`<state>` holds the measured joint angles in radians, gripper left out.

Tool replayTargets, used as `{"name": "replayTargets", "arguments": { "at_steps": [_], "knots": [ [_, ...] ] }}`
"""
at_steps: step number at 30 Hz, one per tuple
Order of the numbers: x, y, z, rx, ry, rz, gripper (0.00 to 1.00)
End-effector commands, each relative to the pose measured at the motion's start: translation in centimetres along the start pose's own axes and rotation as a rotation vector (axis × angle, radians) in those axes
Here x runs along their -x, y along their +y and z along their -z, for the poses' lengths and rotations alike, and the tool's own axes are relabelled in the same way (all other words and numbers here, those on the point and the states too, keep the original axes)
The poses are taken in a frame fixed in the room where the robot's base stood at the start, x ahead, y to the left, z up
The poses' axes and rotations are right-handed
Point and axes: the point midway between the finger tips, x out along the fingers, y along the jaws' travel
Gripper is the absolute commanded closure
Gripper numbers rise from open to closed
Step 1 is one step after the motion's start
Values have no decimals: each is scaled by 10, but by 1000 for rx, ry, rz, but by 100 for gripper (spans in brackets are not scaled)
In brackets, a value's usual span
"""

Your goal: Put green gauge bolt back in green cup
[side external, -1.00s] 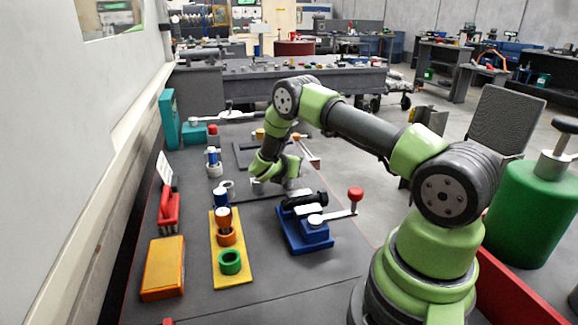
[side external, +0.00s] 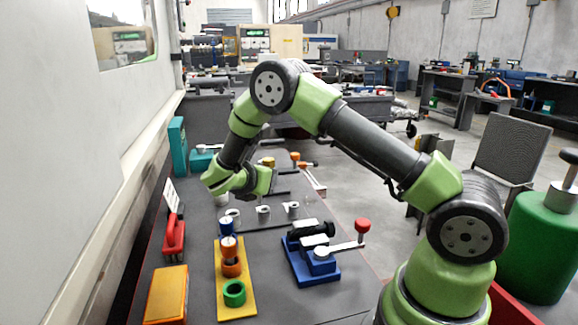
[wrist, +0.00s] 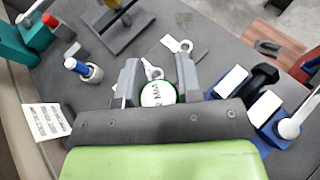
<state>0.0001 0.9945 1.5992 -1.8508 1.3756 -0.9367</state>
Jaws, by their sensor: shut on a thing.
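In the wrist view my gripper (wrist: 158,78) is shut on the green gauge bolt (wrist: 158,94), which shows a round white labelled top with a green rim. The rest of the bolt is hidden. In the side view my gripper (side external: 268,181) is raised above the bench, beyond the yellow tray (side external: 237,310); I cannot make out the bolt there. The green cup (side external: 233,293) stands at the tray's near end, and its opening looks empty.
A blue clamp (side external: 318,268) with a red-knobbed lever stands right of the tray. A yellow-orange box (side external: 165,294) and a red holder (side external: 173,237) are on the left. Several small grey fittings (side external: 263,213) stand behind the tray. The wrist view shows a blue-topped post (wrist: 82,69).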

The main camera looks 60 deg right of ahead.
Motion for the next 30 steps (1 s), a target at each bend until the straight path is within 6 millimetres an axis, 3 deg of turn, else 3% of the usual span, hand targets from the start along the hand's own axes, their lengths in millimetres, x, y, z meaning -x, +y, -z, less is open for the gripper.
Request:
{"name": "replayTargets", "arguments": {
  "at_steps": [1,6,12,18,30],
  "knots": [
    [28,3,12,5,2,-14,99],
    [100,-9,43,12,2,-4,99],
    [151,-31,64,24,-5,8,99],
    [166,-40,70,27,-9,16,99],
    [165,-40,72,31,-9,16,99]
  ]
}}
